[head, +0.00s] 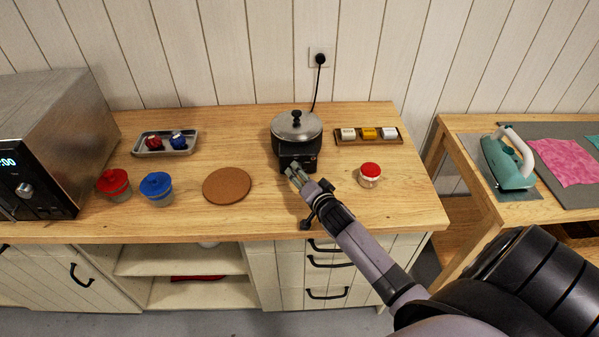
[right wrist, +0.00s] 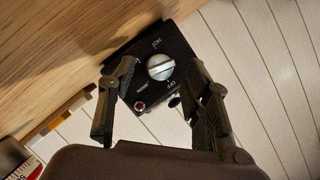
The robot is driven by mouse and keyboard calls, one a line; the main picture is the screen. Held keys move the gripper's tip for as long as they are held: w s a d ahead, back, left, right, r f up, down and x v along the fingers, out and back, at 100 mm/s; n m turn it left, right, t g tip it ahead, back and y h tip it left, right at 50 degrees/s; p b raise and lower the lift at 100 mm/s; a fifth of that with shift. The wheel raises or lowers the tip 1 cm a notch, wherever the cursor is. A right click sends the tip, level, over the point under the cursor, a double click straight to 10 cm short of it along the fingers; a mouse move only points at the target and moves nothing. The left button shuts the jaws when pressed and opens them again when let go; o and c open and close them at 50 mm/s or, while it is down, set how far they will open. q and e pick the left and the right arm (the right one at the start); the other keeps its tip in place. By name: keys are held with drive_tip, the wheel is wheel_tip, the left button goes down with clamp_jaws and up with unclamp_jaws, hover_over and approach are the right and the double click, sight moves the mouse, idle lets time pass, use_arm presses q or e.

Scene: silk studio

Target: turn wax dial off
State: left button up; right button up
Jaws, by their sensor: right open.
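The black wax warmer (head: 296,152) with a metal lidded pot (head: 297,124) stands on the wooden counter. Its front panel fills the middle of the right wrist view, with a silver dial (right wrist: 161,67), printed labels including HOT and OFF, and a small red lamp (right wrist: 140,106). Which label the dial's ridge points to I cannot tell for certain. My right gripper (head: 293,173) is open in front of the panel. In the right wrist view its two fingers stand on either side of the dial, apart from it. My left gripper is not in view.
A cork mat (head: 227,186) lies to the left. A black cord (head: 316,88) runs from the warmer up to the wall outlet.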

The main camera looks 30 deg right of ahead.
drive_tip(key=shift+w+d+f, duration=0.1)
drive_tip(key=shift+w+f, duration=0.05)
drive_tip(key=shift+w, duration=0.55)
drive_tip(key=shift+c, duration=0.2)
clamp_jaws()
